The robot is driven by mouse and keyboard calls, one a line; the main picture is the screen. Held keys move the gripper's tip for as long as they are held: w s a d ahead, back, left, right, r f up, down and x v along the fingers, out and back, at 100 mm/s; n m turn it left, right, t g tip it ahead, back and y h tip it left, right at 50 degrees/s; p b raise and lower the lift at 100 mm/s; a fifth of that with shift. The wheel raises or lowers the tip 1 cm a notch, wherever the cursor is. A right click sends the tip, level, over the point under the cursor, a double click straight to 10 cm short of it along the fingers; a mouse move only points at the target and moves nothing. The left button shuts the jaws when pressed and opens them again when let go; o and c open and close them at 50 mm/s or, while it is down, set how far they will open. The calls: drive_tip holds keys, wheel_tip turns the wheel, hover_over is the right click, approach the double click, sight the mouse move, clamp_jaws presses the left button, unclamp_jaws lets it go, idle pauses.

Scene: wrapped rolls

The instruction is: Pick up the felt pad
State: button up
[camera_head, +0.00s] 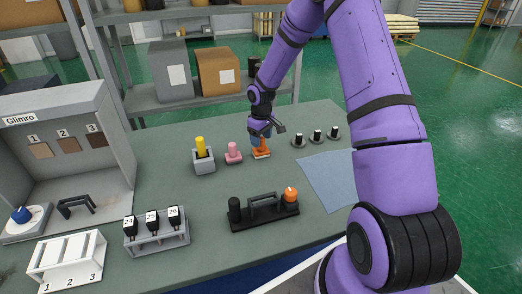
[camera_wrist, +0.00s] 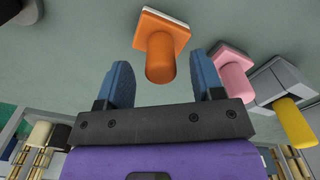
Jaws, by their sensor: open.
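An orange pad (camera_head: 261,153) with a round handle and a square base with a pale layer stands on the grey-green bench. In the wrist view the orange pad (camera_wrist: 162,32) shows its handle end toward me, just beyond the gap between my blue fingers. My gripper (camera_head: 267,132) is open and empty, close to the handle; the wrist view shows the open jaws (camera_wrist: 162,75) apart. A similar pink pad (camera_head: 233,153) stands just left, and a yellow-handled one (camera_head: 201,147) sits in a grey block. No label shows which one is felt.
Several small black-and-grey round pieces (camera_head: 317,136) stand right of the orange pad. A blue-grey sheet (camera_head: 330,178) lies to the right. A black holder with an orange knob (camera_head: 264,212) stands in front, and a rack numbered 24 to 26 (camera_head: 157,238) stands front left.

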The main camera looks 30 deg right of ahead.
wheel_tip(320, 180, down, 3)
drive_tip(key=shift+f, duration=0.15)
drive_tip(key=c, duration=1.1)
drive_tip(key=shift+r, duration=0.2)
drive_tip(key=shift+r, duration=0.25)
wheel_tip(320, 180, up, 3)
drive_tip(key=s+a+r, duration=0.1)
drive_tip(key=s+a, duration=0.2)
drive_tip(key=s, duration=1.3)
drive_tip(key=shift+w+a, duration=0.1)
